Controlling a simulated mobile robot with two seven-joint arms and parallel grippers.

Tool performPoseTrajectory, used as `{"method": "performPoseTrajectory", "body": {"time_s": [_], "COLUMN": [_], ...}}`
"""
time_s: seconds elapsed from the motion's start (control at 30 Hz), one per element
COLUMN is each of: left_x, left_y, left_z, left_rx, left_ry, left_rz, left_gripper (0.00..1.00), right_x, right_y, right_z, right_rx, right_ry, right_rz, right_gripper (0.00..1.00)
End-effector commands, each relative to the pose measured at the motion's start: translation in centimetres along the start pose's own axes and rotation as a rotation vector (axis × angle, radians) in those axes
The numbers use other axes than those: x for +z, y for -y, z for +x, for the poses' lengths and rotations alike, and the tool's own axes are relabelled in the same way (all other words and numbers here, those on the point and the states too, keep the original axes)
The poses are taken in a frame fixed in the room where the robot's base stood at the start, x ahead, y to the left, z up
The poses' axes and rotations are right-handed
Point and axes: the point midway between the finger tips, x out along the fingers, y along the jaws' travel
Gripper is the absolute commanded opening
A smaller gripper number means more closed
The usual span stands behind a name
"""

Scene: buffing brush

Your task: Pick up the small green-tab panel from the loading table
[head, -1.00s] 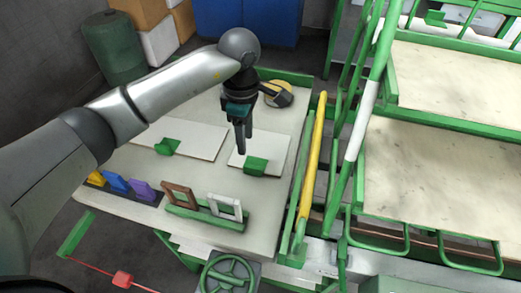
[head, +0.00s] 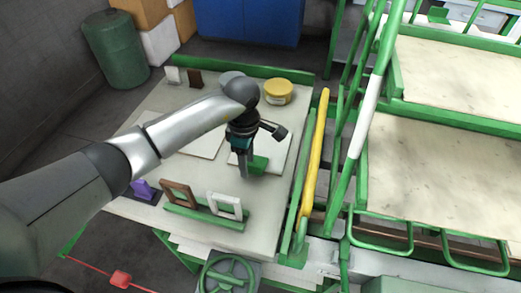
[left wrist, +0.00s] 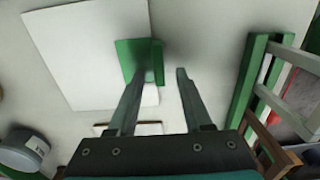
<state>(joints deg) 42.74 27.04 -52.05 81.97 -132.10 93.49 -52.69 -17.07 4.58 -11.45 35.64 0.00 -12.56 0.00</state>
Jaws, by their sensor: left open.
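The small white panel (head: 274,150) with its green tab (head: 259,165) lies flat on the loading table (head: 265,222). My left gripper (head: 247,172) points down at the tab, partly covering it and the panel. In the left wrist view, the white panel (left wrist: 85,45) fills the upper left, and its green tab (left wrist: 135,60) has an upright part. The left gripper (left wrist: 162,72) is open and empty there, with the tab's upright part seen between its fingertips. Whether a finger touches the tab cannot be told. My right gripper is not in view.
A larger white panel (head: 205,143) lies to the left, partly behind my arm. A brown frame (head: 178,195) and a white frame (head: 224,205) stand in a green holder near the front. A yellow tin (head: 278,91) is at the back. A yellow rail (head: 315,155) lies right.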

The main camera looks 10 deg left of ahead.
Motion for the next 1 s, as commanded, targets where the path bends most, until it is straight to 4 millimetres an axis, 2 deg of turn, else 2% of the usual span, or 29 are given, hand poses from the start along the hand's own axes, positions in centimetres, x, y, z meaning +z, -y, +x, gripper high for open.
{"method": "performPoseTrajectory", "body": {"time_s": [0.07,0.47,1.0], "left_x": [0.01,0.0,0.0], "left_y": [-0.01,-0.01,-0.04], "left_z": [-0.05,-0.08,-0.1], "left_rx": [0.0,0.0,0.001], "left_ry": [0.0,0.0,0.0], "left_rz": [0.0,0.0,0.0], "left_gripper": [0.47,0.02,0.0], "right_x": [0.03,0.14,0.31], "right_y": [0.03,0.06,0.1], "right_z": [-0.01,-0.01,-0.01], "right_rx": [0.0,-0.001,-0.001], "right_ry": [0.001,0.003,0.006], "right_rz": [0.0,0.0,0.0], "right_gripper": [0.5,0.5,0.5]}}
